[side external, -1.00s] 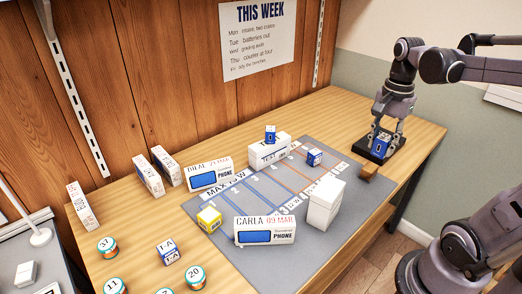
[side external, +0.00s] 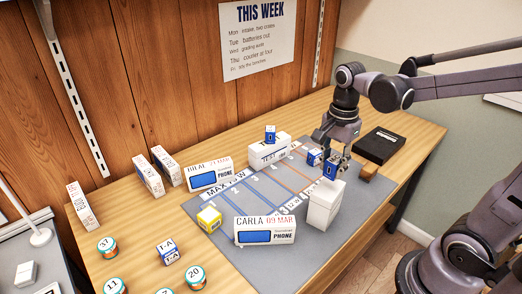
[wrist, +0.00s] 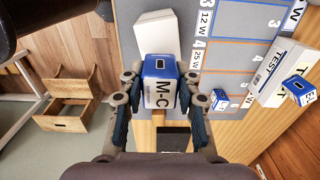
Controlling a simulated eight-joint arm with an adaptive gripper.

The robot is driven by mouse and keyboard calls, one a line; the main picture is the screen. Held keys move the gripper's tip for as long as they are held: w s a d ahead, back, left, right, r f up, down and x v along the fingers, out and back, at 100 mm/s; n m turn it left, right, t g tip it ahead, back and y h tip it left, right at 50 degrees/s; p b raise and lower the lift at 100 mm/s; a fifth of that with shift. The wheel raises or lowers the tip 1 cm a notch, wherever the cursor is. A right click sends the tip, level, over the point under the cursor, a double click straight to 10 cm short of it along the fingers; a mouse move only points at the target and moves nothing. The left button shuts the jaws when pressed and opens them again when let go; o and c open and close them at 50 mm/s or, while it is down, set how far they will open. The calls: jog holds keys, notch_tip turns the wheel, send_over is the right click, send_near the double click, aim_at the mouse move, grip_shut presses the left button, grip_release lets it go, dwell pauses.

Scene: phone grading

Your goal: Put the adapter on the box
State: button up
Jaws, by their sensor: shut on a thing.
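My gripper (side external: 334,160) is shut on a blue-and-white adapter (wrist: 160,94) marked M-C, with a finger on each side of it. The adapter also shows in the side view, low under the fingers. A plain white box (side external: 322,207) stands upright on the grey mat just below and in front of the adapter there. In the wrist view the white box (wrist: 158,34) lies beyond the adapter, which hides its near part. I cannot tell whether they touch. A white TEST box (side external: 268,152) carries another small blue adapter (side external: 270,134).
A loose adapter (side external: 314,157) sits on the grey mat (side external: 262,262) close to my gripper.

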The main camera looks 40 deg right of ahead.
aim_at(330, 176)
jog(key=shift+f, duration=2.05)
jog(key=shift+f, duration=0.2)
jog(key=o, duration=1.1)
jog(key=shift+c, duration=0.2)
jog(key=shift+r, duration=0.1)
